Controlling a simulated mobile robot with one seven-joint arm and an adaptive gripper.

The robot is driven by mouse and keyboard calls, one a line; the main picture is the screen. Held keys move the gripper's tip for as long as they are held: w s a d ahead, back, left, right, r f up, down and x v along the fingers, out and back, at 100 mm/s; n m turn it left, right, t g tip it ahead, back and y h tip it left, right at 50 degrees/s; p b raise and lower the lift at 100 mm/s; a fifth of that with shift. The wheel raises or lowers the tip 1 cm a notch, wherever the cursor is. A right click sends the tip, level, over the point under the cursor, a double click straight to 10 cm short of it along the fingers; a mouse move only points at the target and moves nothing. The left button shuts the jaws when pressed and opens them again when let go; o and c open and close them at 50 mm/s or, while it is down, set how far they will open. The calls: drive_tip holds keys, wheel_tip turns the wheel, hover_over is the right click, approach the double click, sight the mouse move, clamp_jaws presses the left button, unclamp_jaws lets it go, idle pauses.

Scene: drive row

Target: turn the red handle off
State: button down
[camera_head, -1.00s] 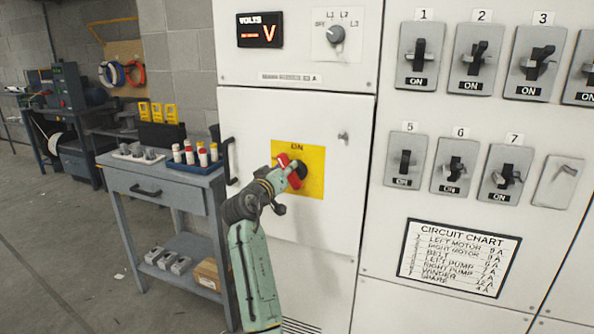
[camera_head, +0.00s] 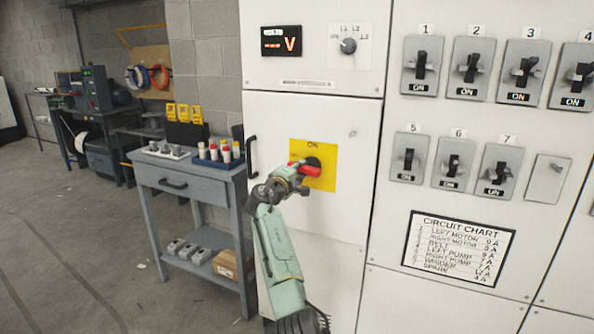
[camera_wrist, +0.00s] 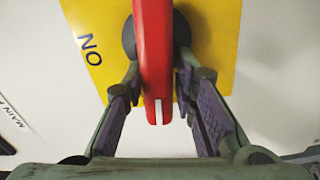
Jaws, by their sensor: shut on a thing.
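The red handle (camera_head: 308,170) sits on a black round hub on a yellow plate (camera_head: 326,180) on the white cabinet door. It lies about level across the plate, below the word ON. In the wrist view the red handle (camera_wrist: 154,60) runs down the picture, with a white mark at its tip. The ON lettering (camera_wrist: 89,49) is beside it on the left. My gripper (camera_head: 292,176) is at the left part of the handle. In the wrist view its two fingers (camera_wrist: 157,85) stand on either side of the handle, shut on it.
A black door pull (camera_head: 252,158) is left of my gripper. A grey workbench (camera_head: 190,182) with a blue tray (camera_head: 222,166) stands further left. Numbered breaker switches (camera_head: 455,160) line the panel to the right, above a circuit chart (camera_head: 458,250). Open floor lies left.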

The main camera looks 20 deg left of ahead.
drive_tip(key=shift+w+d+r+n+p, duration=0.15)
drive_tip(key=shift+r+n+p, duration=0.25)
drive_tip(key=shift+n, duration=0.4)
drive_tip(key=c, duration=1.4)
unclamp_jaws()
drive_tip(key=shift+f, duration=0.15)
drive_tip(key=shift+f, duration=0.2)
drive_tip(key=s, duration=1.2)
drive_tip(key=shift+a, duration=0.25)
